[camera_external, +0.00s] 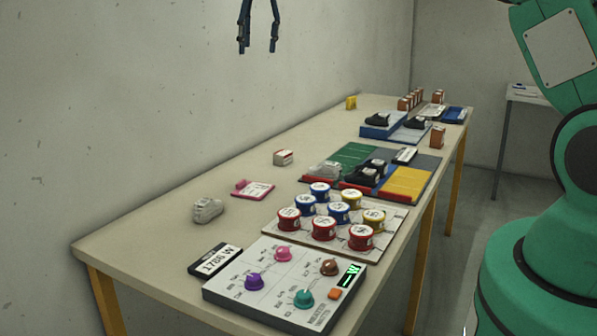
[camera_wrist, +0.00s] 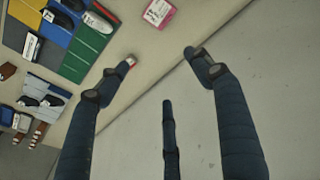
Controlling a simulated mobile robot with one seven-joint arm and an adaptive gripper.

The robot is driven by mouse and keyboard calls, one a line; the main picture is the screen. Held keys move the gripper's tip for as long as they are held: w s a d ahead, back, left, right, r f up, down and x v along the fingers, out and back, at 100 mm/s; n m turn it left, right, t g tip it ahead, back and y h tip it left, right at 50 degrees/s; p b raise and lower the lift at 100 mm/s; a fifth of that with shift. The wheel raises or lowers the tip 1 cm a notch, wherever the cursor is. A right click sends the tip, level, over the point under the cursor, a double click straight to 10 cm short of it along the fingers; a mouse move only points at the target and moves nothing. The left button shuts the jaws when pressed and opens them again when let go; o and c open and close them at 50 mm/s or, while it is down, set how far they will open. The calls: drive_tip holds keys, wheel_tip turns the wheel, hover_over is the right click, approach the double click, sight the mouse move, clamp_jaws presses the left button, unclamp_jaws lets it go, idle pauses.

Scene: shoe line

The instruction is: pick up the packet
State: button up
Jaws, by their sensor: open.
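A small white packet-like box with red on it (camera_external: 284,157) stands alone on the table, left of the green panel. In the wrist view, a red and white bit of it (camera_wrist: 131,60) shows at the left fingertip, mostly hidden behind it. My gripper (camera_external: 259,46) hangs high at the top of the external view, well above the table, fingers pointing down. In the wrist view my gripper (camera_wrist: 158,60) is spread open with nothing between its fingers. Brown-orange packets (camera_external: 437,137) and a yellow one (camera_external: 351,103) stand farther back; which is meant, I cannot tell.
The long table (camera_external: 150,235) runs along the wall. Coloured panels with shoes, a board of round tins (camera_external: 323,228) and a knob panel (camera_external: 285,285) fill the right side. Bare tabletop surrounds the box.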

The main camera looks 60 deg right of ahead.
drive_tip(key=w+d+f, duration=0.4)
drive_tip(key=d+f, duration=0.7)
drive_tip(key=f, duration=0.1)
drive_tip(key=g, duration=0.1)
hover_over(283, 152)
wheel_tip(283, 152, down, 14)
drive_tip(key=shift+s+a+r+y+p, duration=0.2)
drive_tip(key=shift+a+y+p, duration=0.1)
drive_tip(key=shift+p, duration=0.05)
drive_tip(key=shift+f+b, duration=0.35)
drive_tip(key=shift+f, duration=3.95)
drive_tip(key=shift+f, duration=0.1)
drive_tip(key=shift+w+d+f+b, duration=0.1)
drive_tip(key=shift+f+b, duration=0.05)
drive_tip(key=shift+f, duration=1.1)
drive_tip(key=shift+w+d+f+b, duration=0.1)
drive_tip(key=shift+f+b, duration=0.05)
drive_tip(key=shift+f, duration=1.1)
